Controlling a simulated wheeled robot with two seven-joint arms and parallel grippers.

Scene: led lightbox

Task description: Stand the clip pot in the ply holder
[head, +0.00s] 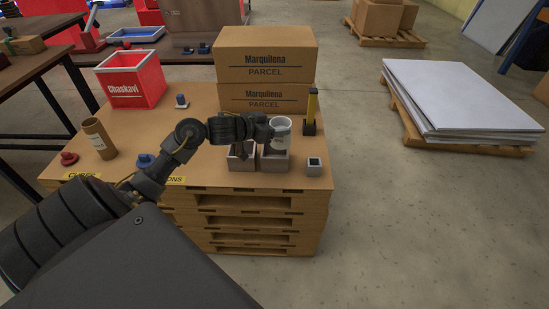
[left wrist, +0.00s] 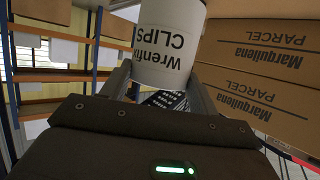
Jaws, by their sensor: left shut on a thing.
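The clip pot (head: 281,130) is a white and grey cylinder, roughly upright. Its printed word CLIPS shows upside down in the left wrist view (left wrist: 168,45). My left gripper (head: 265,131) is shut on the pot from its left side, with a finger on each side of it in the left wrist view. Two square, open-topped grey-brown boxes, which look like the ply holder (head: 275,165), stand side by side near the table's front edge. The pot's lower end is at the mouth of the right box; I cannot tell whether it is inside. My right gripper is out of view.
Two stacked parcels (head: 265,60) stand behind. A black stand with a yellow piece (head: 311,115) and a small grey block (head: 314,166) are to the right. A red bin (head: 131,80), a brown tube (head: 99,138) and a red knob (head: 68,158) are on the left.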

